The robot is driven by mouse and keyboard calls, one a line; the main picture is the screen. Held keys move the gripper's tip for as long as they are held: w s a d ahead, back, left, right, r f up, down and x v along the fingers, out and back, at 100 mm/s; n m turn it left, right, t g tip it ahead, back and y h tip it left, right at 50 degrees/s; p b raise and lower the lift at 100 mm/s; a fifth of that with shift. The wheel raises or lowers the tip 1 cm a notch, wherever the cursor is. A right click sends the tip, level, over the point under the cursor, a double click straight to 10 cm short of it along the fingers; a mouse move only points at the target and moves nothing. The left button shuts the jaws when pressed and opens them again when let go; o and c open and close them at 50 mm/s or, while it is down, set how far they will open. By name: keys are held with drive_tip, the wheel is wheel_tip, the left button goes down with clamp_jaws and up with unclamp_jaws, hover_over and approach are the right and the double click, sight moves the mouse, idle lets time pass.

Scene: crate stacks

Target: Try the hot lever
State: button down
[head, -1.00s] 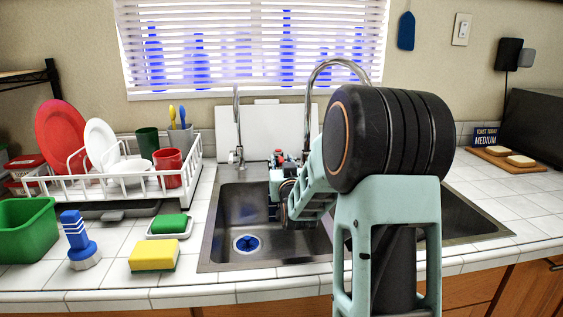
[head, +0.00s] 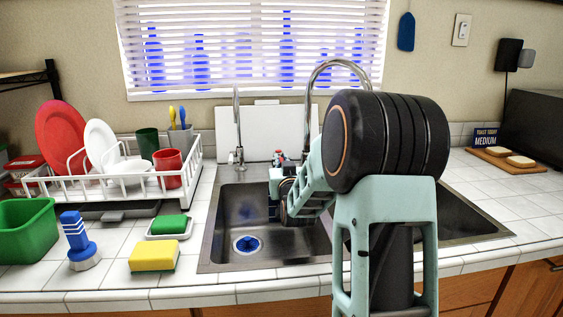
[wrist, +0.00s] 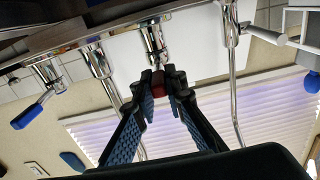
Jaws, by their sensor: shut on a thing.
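The hot lever, with a red tip (wrist: 159,88), sticks out from a chrome valve (wrist: 153,40) in the wrist view. My gripper (wrist: 163,84) is shut on that red tip, one finger on each side. In the head view my gripper (head: 277,172) is over the back of the left sink basin, and my own arm hides most of the grip. A blue-tipped lever (wrist: 32,115) on another chrome valve is at the left of the wrist view, apart from my gripper. The tall chrome faucet spout (head: 338,62) curves up behind my arm.
A small tap (head: 237,150) stands left of the lever. The sink (head: 222,225) has a blue drain. A dish rack (head: 115,185), green sponge (head: 170,225), yellow sponge (head: 153,257), brush (head: 78,240) and green tub (head: 25,230) are at left. A white board (head: 265,130) leans behind.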

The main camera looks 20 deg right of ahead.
drive_tip(key=shift+a, duration=0.2)
drive_tip(key=shift+w+a+m+g+h+p, duration=0.45)
drive_tip(key=shift+m+g+h, duration=0.4)
drive_tip(key=shift+h, duration=0.45)
drive_tip(key=shift+w+a+m+g+h+p, duration=0.3)
drive_tip(key=shift+a+m+g+h, duration=0.35)
drive_tip(key=shift+m+h, duration=0.55)
drive_tip(key=shift+w+a+m+g+h+p, duration=0.25)
drive_tip(key=shift+a+m+g+h+p, duration=0.2)
drive_tip(key=shift+m+g+h, duration=0.7)
drive_tip(key=shift+t+h, duration=0.25)
drive_tip(key=shift+h, duration=0.1)
drive_tip(key=c, duration=2)
unclamp_jaws()
drive_tip(key=shift+o, duration=0.2)
drive_tip(key=shift+r, duration=0.1)
